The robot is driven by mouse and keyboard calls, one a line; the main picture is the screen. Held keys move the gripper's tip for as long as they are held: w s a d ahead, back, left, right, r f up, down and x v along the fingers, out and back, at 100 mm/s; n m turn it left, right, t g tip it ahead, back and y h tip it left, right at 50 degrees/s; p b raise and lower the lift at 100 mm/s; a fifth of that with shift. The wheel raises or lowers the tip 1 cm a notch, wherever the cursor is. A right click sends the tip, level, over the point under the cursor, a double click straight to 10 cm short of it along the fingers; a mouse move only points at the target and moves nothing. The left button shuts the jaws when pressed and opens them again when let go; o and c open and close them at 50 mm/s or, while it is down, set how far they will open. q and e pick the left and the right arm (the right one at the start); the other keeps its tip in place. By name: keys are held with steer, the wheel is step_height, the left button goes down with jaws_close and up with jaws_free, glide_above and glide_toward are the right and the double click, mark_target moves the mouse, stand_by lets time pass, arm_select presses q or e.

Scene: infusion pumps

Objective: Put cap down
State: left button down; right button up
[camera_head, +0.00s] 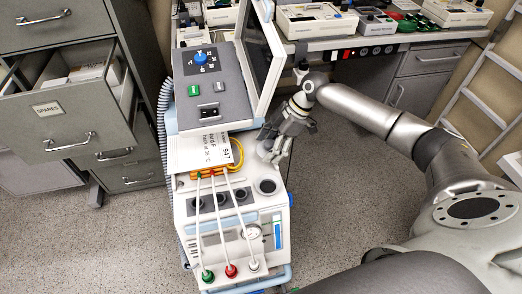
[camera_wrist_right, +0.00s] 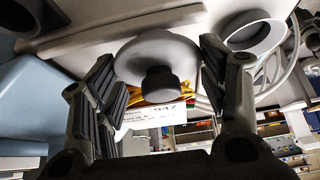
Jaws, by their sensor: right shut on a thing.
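My right gripper (camera_head: 276,153) comes in from the right, low over the top of the white pump cart (camera_head: 252,212). It is shut on the cap (camera_head: 264,150), a pale round disc. In the right wrist view the cap (camera_wrist_right: 157,52) shows its disc and dark round knob (camera_wrist_right: 160,84) between the two fingers. The cap is at the cart's top; whether it touches the surface I cannot tell. A round open port (camera_head: 266,186) lies just in front of it, and the port also shows in the wrist view (camera_wrist_right: 252,36). My left gripper is not in view.
A white label card (camera_head: 200,152) and a yellow cable (camera_head: 238,152) lie left of the gripper. White hoses (camera_head: 228,205) run down the cart's front. The monitor (camera_head: 262,55) rises behind. A drawer cabinet (camera_head: 60,115) stands left, with an open drawer.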

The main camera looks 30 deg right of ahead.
mark_target(264, 147)
steer(key=a+f, duration=0.2)
steer(key=shift+w+a, duration=0.35)
steer(key=shift+f, duration=0.1)
steer(key=o, duration=0.9)
steer(key=shift+o, duration=0.2)
steer(key=v, duration=1.2)
steer(key=shift+s, duration=0.1)
